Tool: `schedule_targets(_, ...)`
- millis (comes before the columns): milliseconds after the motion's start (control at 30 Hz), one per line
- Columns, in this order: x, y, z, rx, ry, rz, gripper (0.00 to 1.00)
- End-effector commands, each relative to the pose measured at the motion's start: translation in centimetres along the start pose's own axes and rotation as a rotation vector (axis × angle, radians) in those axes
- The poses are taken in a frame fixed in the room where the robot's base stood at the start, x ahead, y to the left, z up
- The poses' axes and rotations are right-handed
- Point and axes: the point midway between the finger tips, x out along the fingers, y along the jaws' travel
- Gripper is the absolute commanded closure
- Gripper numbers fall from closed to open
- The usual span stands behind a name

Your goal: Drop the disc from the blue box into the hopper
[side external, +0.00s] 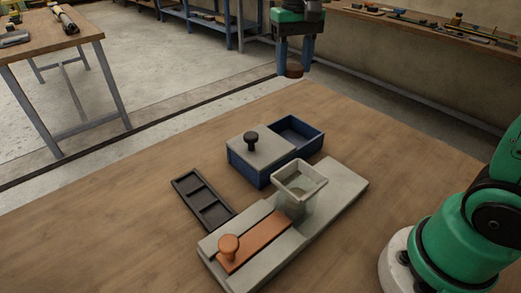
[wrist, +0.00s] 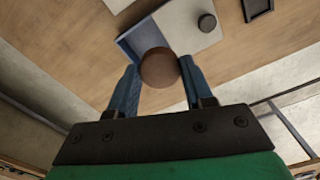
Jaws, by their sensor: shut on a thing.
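My gripper (side external: 294,68) is high above the far side of the table, shut on a brown disc (side external: 294,71). In the wrist view the disc (wrist: 159,68) sits between the two blue fingertips. The blue box (side external: 246,172) stands below and nearer the camera; its grey lid (side external: 262,150) with a dark knob covers the left part. The right compartment is uncovered and looks empty. The hopper (side external: 300,185), a pale square funnel, stands on a grey base (side external: 345,185) in front of the box, apart from my gripper. Its opening faces up.
An orange slide (side external: 258,244) with a round knob lies in the base, left of the hopper. A black tray with compartments (side external: 201,200) lies left of the box. Bare table surrounds these things. A workbench (side external: 50,35) stands at the back left.

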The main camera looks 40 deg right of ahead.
Motion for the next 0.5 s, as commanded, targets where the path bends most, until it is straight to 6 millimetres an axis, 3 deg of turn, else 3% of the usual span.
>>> schedule_targets(100,0.1,-2.4,4.5,-0.092,0.0,0.0,1.0)
schedule_targets(300,1.1,-4.2,10.6,-0.211,0.0,0.0,1.0)
schedule_targets(500,2.0,-4.5,13.6,-0.271,0.0,0.0,1.0)
